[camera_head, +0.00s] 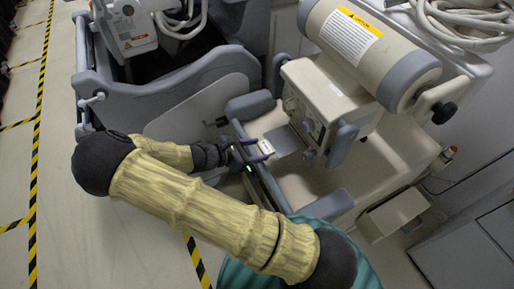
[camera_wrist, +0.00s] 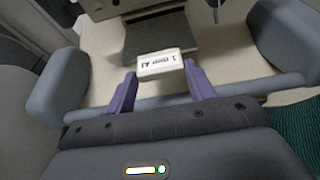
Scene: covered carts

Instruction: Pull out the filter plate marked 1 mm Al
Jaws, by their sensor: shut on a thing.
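The filter plate has a pale tab (camera_wrist: 166,64) with dark lettering that reads roughly "1 mm Al" in the wrist view. Its flat grey sheet (camera_wrist: 158,36) runs back from the tab toward a beige housing. The plate also shows in the head view (camera_head: 284,141), sticking out in front of the housing. My gripper (camera_wrist: 160,82) has its two purple fingers on the left and right edges of the tab, shut on it. My gripper also shows in the head view (camera_head: 256,150). The plate's far end is hidden or too small to make out.
The beige housing (camera_head: 322,95) stands behind the plate, under a large cylinder (camera_head: 365,45) with a yellow label. Grey padded bumpers (camera_head: 250,105) flank the space, and a grey rail (camera_wrist: 270,83) runs below the fingers. Open floor (camera_head: 75,200) lies at left.

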